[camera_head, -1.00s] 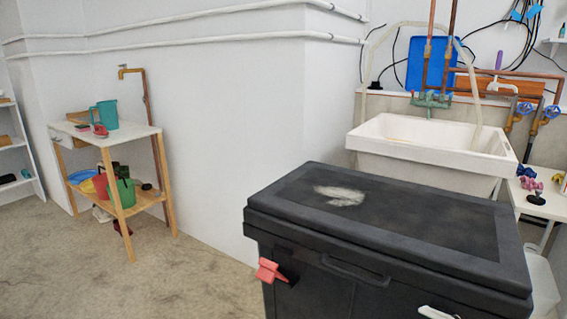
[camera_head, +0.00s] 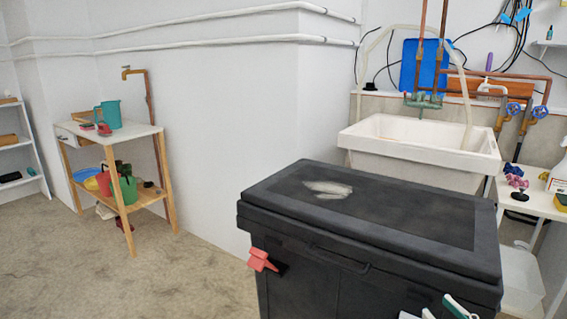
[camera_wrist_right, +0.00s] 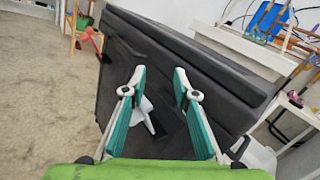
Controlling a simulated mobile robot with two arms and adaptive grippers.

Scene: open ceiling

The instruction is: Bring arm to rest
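My right gripper (camera_head: 440,310) shows at the bottom edge of the head view, in front of the black chest (camera_head: 370,215). In the right wrist view, my right gripper (camera_wrist_right: 160,74) has its two teal fingers apart, with nothing held between them. Beyond the fingers is the chest's dark front (camera_wrist_right: 125,60), with a white latch (camera_wrist_right: 141,110) partly seen behind the left finger. My left gripper is in neither view.
The closed chest has a red latch (camera_head: 260,259) on its front left. A white sink (camera_head: 420,140) stands behind it, and a white side table (camera_head: 535,200) is to its right. A wooden shelf table (camera_head: 165,190) stands at left. The floor (camera_head: 120,285) at left is clear.

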